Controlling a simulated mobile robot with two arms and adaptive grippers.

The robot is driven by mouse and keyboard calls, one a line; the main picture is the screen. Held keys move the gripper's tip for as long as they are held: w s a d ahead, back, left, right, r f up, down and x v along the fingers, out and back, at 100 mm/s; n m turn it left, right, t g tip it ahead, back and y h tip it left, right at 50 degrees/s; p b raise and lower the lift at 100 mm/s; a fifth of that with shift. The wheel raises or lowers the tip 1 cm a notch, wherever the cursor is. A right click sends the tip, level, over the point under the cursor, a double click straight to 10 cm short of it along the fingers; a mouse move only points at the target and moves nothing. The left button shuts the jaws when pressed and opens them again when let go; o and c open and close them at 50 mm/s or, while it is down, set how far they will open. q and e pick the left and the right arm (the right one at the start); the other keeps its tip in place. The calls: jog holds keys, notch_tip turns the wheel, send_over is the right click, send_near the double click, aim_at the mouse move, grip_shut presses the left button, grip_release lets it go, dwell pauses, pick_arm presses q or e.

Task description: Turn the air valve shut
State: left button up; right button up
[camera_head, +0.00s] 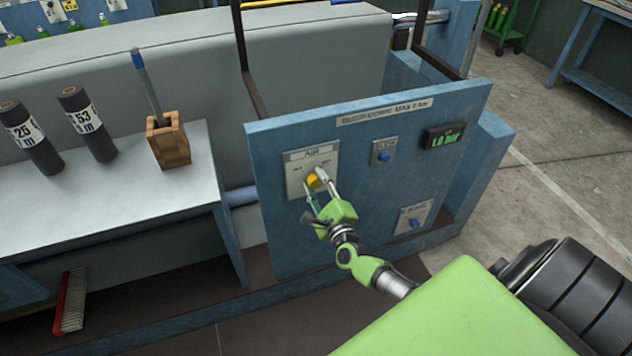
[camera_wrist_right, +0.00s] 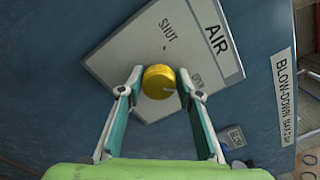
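The air valve is a yellow round knob (camera_head: 314,181) on a pale plate marked AIR (camera_head: 297,170), on the blue panel's left part. In the right wrist view the knob (camera_wrist_right: 158,82) sits in front of the plate (camera_wrist_right: 180,45), which carries the word SHUT and another mark partly covered by a fingertip. My right gripper (camera_wrist_right: 160,80) has its fingers spread, one tip on each side of the knob. Small gaps seem to show, and firm contact cannot be made out. My left gripper is not in view.
The blue panel (camera_head: 350,240) also has a small plate with a blue button (camera_head: 384,157), a green-lit display (camera_head: 443,136) and a lower blue control (camera_head: 414,223). A grey side table (camera_head: 100,205) at left holds two dark cylinders and a wooden holder (camera_head: 168,145). Dark posts rise behind the panel.

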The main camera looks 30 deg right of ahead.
jog(key=c, duration=0.4)
